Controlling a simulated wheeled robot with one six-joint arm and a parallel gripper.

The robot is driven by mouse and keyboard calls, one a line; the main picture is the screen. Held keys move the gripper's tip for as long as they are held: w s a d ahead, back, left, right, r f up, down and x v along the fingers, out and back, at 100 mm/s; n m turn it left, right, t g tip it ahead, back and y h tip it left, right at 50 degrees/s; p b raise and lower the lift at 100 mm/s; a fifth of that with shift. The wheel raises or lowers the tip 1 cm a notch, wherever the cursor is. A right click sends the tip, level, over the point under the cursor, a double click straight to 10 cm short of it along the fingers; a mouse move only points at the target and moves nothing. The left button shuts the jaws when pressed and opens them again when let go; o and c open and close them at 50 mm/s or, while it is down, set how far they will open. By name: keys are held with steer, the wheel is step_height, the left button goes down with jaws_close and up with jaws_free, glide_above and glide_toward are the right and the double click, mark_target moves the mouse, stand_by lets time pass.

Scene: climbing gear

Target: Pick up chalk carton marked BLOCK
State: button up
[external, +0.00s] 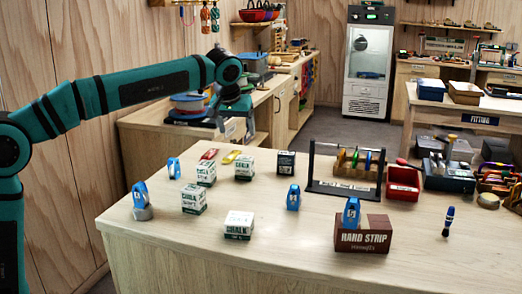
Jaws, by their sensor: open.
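Several white-and-green chalk cartons stand on the pale wooden table: one at the front (239,225), one left of it (194,199), one further back (206,173) and one right of that (244,167). A dark carton (286,162) stands at the back. "CHALK" is partly legible on some; the smaller print is too small to tell which is marked BLOCK. My gripper (236,132) hangs open and empty at the end of my teal arm, above and apart from the cartons in the picture.
A black rack (345,178) stands right of the cartons. A brown HARD STRIP box (362,236) is at the front. Red and yellow pieces lie behind the cartons.

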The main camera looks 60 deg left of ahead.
mark_target(245, 166)
steer(key=shift+g, duration=0.3)
steer(key=x, duration=1.8)
steer(key=shift+w+a, duration=0.3)
steer(key=shift+w, duration=0.15)
steer(key=shift+c, duration=0.3)
steer(key=c, duration=1)
